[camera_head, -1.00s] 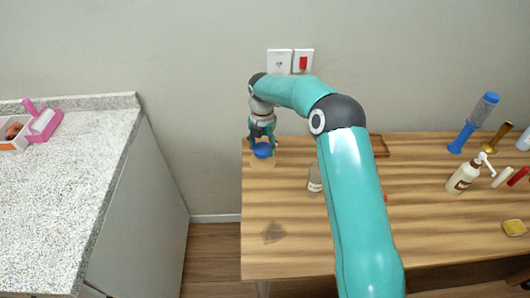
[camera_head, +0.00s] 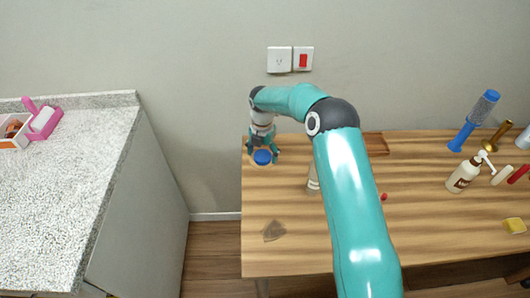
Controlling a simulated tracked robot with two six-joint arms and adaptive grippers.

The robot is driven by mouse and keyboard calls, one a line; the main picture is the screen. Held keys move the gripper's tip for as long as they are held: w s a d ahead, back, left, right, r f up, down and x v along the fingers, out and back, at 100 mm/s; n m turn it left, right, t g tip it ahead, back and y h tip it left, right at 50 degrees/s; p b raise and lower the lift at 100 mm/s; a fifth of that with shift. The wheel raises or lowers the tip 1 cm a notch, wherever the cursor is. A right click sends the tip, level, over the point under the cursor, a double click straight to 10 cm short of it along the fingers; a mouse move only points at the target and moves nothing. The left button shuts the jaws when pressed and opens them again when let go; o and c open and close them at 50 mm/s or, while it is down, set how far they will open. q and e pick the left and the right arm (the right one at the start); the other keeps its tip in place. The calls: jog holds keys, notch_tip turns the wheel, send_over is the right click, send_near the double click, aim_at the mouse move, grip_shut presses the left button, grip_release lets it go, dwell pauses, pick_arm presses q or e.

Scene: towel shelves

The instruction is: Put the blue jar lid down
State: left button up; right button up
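The blue jar lid (camera_head: 262,157) is at the far left corner of the wooden table, with a pale round shape showing around its lower edge. What lies directly under the lid is too small to make out. My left gripper is not in view.
The wooden table (camera_head: 290,215) has a clear jar (camera_head: 313,178) partly behind my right arm. A grey-brown flat piece (camera_head: 274,230) lies near the front left. A speckled counter (camera_head: 75,180) stands left.

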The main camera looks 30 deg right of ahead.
aim_at(263, 155)
jog(key=shift+r, duration=0.1)
jog(key=shift+r, duration=0.25)
notch_tip(263, 155, up, 12)
dwell(0.5)
jog(key=shift+r, duration=0.1)
